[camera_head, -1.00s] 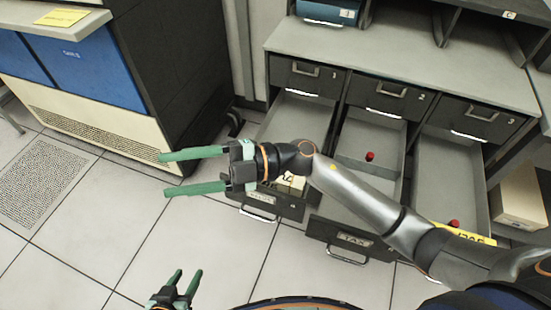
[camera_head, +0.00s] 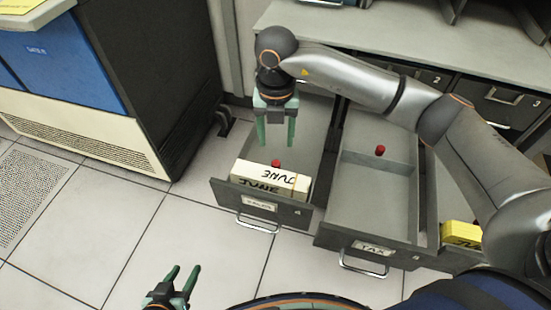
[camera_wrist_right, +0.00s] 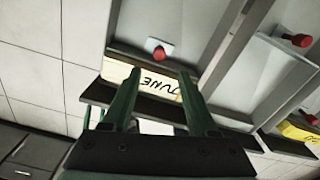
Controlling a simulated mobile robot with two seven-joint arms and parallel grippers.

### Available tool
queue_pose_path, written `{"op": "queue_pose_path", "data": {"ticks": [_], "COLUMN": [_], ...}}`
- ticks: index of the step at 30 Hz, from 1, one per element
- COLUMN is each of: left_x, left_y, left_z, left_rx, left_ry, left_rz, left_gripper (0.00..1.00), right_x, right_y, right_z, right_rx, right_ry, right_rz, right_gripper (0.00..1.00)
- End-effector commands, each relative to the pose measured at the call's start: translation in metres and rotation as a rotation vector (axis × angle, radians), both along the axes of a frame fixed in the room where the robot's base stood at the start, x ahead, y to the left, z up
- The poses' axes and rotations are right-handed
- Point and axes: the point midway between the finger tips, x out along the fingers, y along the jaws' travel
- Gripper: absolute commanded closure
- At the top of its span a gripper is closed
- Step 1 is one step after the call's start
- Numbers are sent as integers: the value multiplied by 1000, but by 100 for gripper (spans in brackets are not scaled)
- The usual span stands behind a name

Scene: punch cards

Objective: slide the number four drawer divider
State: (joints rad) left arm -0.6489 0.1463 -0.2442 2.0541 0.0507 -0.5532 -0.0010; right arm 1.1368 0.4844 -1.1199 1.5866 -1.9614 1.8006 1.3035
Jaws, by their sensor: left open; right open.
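The number four drawer (camera_head: 225,192) is pulled open at the lower left of the cabinet. A white card deck marked JUNE (camera_head: 268,178) lies at its front. The divider's red knob (camera_head: 276,162) shows just behind the deck; in the right wrist view the knob (camera_wrist_right: 158,54) stands on a pale plate. The rest of the divider is mostly hidden by the deck. My right gripper (camera_head: 276,146) is open, fingers pointing down, above the drawer and slightly behind the knob, touching nothing visible. My left gripper (camera_head: 186,268) is open and empty over the floor.
The middle drawer (camera_head: 372,190) is open with a red-knobbed divider (camera_head: 380,150). A yellow deck (camera_head: 461,234) lies in the right drawer. The grey cabinet top (camera_head: 380,55) is behind my right arm. A blue and black machine (camera_head: 150,80) stands left; floor in front is clear.

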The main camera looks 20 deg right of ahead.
Motion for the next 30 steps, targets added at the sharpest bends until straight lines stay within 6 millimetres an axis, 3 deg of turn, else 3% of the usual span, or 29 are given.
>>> {"op": "queue_pose_path", "data": {"ticks": [6,12,25,30], "left_x": [-1,-1,-4,-4], "left_y": [2,3,4,4], "left_z": [-6,-8,-10,-10], "left_rx": [3,4,7,7], "left_ry": [0,-2,6,6], "left_rz": [1,3,4,4], "left_gripper": [50,50,50,50], "right_x": [-1,-1,0,0], "right_y": [0,1,1,1], "right_z": [-48,-76,-85,-85], "right_rx": [1,3,3,3], "right_ry": [4,2,0,0], "right_rz": [1,1,2,2], "right_gripper": [41,41,41,59]}}
